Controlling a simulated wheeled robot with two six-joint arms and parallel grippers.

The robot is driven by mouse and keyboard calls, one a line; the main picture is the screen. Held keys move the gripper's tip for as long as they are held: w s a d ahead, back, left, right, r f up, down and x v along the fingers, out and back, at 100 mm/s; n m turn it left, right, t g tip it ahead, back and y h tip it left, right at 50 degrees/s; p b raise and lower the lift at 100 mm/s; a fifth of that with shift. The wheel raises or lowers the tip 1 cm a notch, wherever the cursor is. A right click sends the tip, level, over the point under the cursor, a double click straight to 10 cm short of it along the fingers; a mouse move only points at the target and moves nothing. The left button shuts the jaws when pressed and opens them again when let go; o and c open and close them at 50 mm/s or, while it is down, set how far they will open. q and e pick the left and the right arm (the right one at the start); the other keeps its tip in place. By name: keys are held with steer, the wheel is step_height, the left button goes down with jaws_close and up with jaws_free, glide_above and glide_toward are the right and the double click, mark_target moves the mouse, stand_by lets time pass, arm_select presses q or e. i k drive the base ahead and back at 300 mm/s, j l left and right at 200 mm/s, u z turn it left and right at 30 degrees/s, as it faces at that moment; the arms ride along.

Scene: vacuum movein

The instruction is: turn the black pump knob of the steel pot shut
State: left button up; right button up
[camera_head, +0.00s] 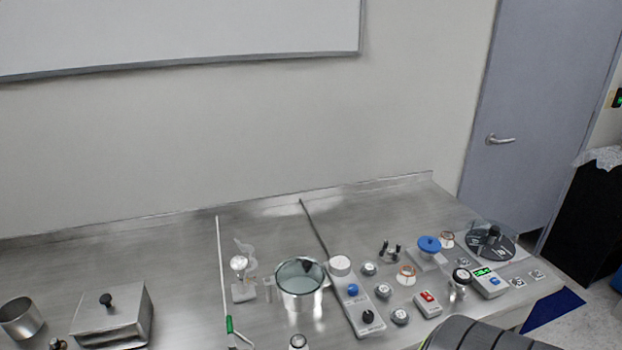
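The steel pot (301,303) stands on the steel bench at the lower middle, with a clear round lid (298,271) on top. Just right of it lies a narrow pale valve plate with a blue knob (352,290) and, nearer the front, a black knob (367,316). The black knob looks to be the pump knob, but its label and pointer are too small to read, so I cannot tell how it is turned. Neither of my grippers shows in the head view.
A round white-topped part (340,266) and several small gauges stand around the plate. A red switch box (428,304) and a display box with green digits (489,282) are to the right. A lidded steel box (112,316) stands left.

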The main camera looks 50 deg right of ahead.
mark_target(367, 317)
steer(key=z, duration=1.85)
